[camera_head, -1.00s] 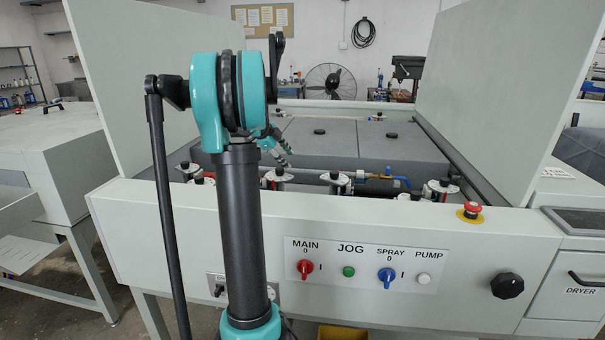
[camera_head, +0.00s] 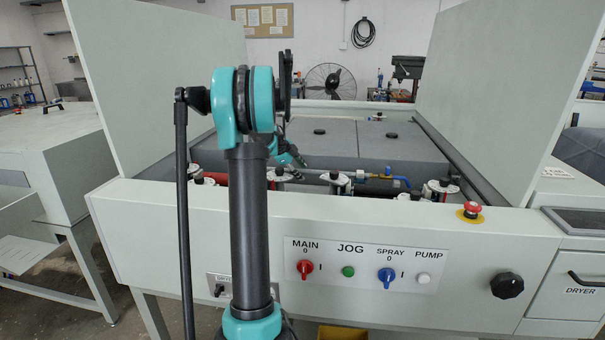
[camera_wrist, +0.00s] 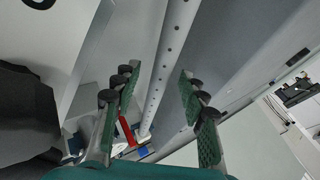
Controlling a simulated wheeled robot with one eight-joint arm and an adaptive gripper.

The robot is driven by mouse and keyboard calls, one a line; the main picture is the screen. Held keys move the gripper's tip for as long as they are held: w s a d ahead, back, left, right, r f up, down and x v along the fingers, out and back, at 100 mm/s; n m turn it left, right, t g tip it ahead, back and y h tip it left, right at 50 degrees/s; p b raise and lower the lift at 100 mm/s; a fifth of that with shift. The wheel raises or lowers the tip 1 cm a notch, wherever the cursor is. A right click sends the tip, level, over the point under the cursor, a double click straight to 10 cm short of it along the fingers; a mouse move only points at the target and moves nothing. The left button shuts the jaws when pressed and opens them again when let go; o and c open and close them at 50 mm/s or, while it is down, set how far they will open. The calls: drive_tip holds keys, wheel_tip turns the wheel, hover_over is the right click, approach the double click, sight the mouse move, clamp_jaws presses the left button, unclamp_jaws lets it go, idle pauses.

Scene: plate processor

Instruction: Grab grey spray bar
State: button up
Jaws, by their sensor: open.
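The grey spray bar is a thin pipe with a row of small holes. In the wrist view the spray bar (camera_wrist: 168,62) runs lengthwise between the two green-padded fingers of my gripper (camera_wrist: 160,76). The fingers are open, with a gap on each side of the bar in this view; its depth from the fingers is hard to judge. In the head view my gripper (camera_head: 300,160) is small, partly behind my arm, and just above the spray bar (camera_head: 318,172) inside the plate processor. The left end of the bar is hidden by my arm.
Roller holders with black knobs (camera_head: 337,181) line the front of the processor. A blue hose fitting (camera_head: 397,180) is at the right. Grey covers (camera_head: 375,143) lie behind the bar, and raised white panels (camera_head: 490,85) stand on both sides. A red emergency button (camera_head: 472,207) sits at the front right.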

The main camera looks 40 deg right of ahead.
drive_tip(key=shift+c, duration=0.6)
clamp_jaws()
drive_tip(key=shift+r, duration=0.15)
